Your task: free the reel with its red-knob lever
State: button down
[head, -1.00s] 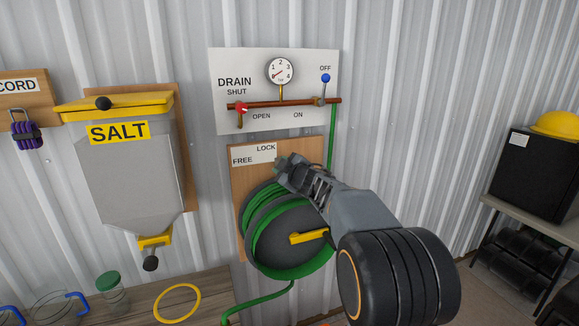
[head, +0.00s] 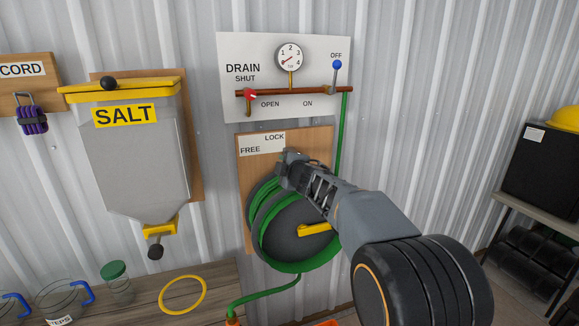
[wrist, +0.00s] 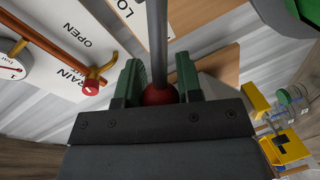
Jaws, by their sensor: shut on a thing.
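The hose reel (head: 290,226) is a dark disc wound with green hose, on a wooden board (head: 325,143) below the drain panel, with a yellow crank (head: 315,230). A label (head: 262,144) reads LOCK at upper right and FREE at lower left. My gripper (head: 287,160) is at the reel's upper edge, just below LOCK. In the wrist view, my gripper (wrist: 158,88) is shut on the red knob (wrist: 160,94) of a grey lever rod (wrist: 157,35). The knob is between the green fingers. My gripper hides the lever in the head view.
The drain panel (head: 330,60) above has a red-handled valve (head: 250,95), a gauge (head: 290,58) and a blue-knobbed lever (head: 337,65). A salt bin (head: 135,160) hangs left. A bench (head: 215,285) with jars and a yellow ring (head: 183,294) stands below.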

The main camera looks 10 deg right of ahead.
jog(key=c, duration=0.8)
grip_release()
jog(key=shift+s, duration=0.1)
jog(key=p+v, duration=0.1)
jog(key=v, duration=1.2)
jog(key=shift+s+r, duration=0.1)
jog(key=shift+s, duration=0.25)
jog(key=shift+d, duration=0.1)
